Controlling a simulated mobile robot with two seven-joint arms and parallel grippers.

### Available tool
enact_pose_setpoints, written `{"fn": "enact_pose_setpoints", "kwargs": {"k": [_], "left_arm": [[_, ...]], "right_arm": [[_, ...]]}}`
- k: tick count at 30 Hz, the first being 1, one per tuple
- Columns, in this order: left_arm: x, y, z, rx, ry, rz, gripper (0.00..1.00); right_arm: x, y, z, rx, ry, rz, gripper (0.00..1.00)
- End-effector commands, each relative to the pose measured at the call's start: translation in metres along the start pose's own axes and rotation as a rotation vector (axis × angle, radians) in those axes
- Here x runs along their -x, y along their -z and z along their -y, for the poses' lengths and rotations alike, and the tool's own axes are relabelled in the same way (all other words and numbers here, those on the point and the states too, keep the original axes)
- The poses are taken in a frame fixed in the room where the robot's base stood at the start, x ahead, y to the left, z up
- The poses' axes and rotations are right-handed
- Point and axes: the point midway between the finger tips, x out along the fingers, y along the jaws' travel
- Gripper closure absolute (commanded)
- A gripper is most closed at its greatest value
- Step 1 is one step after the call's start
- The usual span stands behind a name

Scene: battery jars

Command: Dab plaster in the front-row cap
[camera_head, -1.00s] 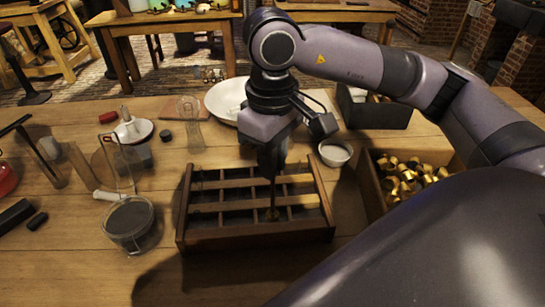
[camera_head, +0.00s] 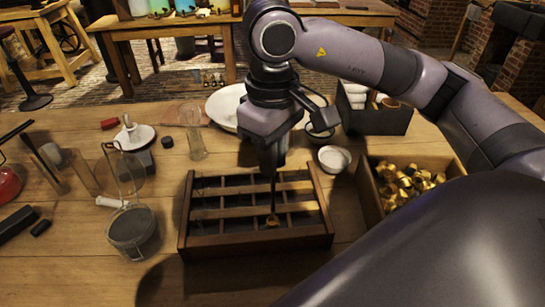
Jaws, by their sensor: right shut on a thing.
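A brown wooden rack (camera_head: 258,243) with a grid of compartments stands on the table in front of me. A small brass cap (camera_head: 272,221) sits in a front-row compartment, right of the middle. My right gripper (camera_head: 272,172) is above the rack, shut on a thin dark rod-like tool (camera_head: 273,197). The tool points down and its tip is at the cap; I cannot tell if it touches. A small white bowl (camera_head: 334,158) stands behind the rack on the right; I cannot tell if its pale contents are plaster. My left gripper is not in view.
A wooden box of brass caps (camera_head: 408,183) stands right of the rack. A glass jar (camera_head: 133,231) stands at the left, with a white-handled tool beside it. A black crate (camera_head: 373,117) and a large white dish (camera_head: 224,106) are at the back.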

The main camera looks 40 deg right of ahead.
Motion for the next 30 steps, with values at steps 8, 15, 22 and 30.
{"fn": "enact_pose_setpoints", "kwargs": {"k": [8, 15, 22, 30], "left_arm": [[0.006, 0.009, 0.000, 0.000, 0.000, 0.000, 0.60], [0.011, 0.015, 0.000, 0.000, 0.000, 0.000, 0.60], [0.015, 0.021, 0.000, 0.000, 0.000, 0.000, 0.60], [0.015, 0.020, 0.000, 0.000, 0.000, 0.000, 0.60]], "right_arm": [[0.019, 0.000, 0.000, 0.000, 0.000, -0.001, 1.00], [0.034, 0.000, 0.000, 0.000, 0.000, -0.001, 1.00], [0.046, 0.000, 0.000, -0.001, 0.000, -0.001, 1.00], [0.047, 0.000, 0.000, -0.001, 0.000, 0.000, 1.00]]}}
